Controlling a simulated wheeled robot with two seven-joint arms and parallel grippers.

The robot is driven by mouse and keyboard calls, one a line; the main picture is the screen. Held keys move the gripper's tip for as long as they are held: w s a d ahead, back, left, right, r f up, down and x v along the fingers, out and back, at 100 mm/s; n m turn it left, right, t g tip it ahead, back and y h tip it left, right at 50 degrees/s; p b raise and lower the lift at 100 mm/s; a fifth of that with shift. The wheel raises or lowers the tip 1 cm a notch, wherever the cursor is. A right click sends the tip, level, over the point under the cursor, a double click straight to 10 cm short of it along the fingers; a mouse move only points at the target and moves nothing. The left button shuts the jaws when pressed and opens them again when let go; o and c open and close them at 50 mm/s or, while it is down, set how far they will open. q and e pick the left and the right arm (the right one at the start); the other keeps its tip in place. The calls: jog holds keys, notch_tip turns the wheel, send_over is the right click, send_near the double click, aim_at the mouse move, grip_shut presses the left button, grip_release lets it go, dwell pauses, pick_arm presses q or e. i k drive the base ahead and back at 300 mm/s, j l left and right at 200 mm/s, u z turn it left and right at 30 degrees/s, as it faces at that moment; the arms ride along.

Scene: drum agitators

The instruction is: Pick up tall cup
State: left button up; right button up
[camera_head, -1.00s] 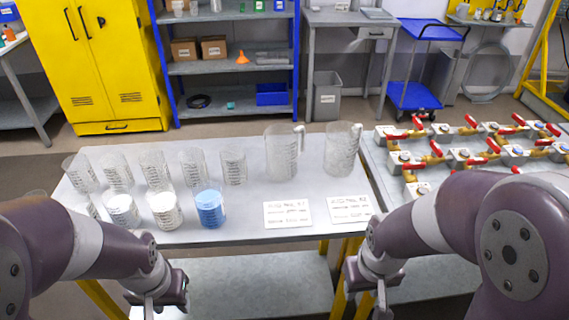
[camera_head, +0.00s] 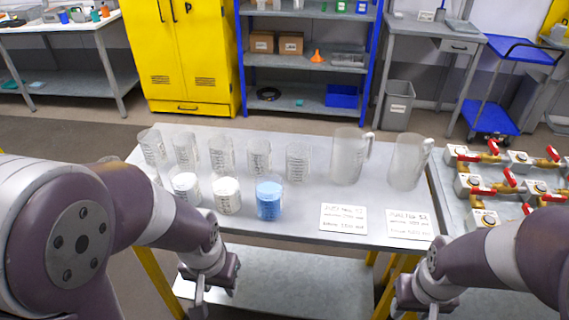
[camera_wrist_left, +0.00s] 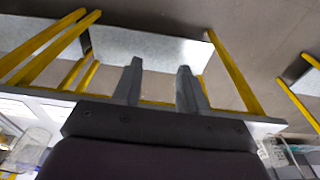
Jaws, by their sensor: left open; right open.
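Two tall clear jugs with handles stand upright at the right of the grey table in the head view: one (camera_head: 347,158), and another (camera_head: 406,163) to its right. A back row of clear marked cups (camera_head: 221,154) stands to their left; I cannot tell which vessel is the tall cup. In front stand cups of white material (camera_head: 227,196) and a cup of blue material (camera_head: 269,198). My left gripper (camera_head: 197,306) is at the table's front, apart from the cups; in the left wrist view (camera_wrist_left: 158,72) its fingers are apart and empty. My right gripper (camera_head: 423,312) is low at the front right, partly cut off.
Two white label cards (camera_head: 343,219) lie in front of the jugs on the table (camera_head: 300,231). Red-handled valves (camera_head: 487,183) fill the bench to the right. The table has a lower shelf (camera_head: 290,280). A yellow cabinet (camera_head: 190,60) and blue shelving stand behind.

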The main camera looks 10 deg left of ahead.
aim_at(225, 183)
jog(key=k+j+z, duration=0.35)
jog(key=j, duration=0.15)
jog(key=k+j+z, duration=0.15)
jog(key=j+z, duration=0.2)
jog(key=k+j+z, duration=0.35)
jog(key=i+j, duration=0.15)
jog(key=i, duration=0.15)
jog(key=i+j, duration=0.15)
jog(key=i, duration=0.15)
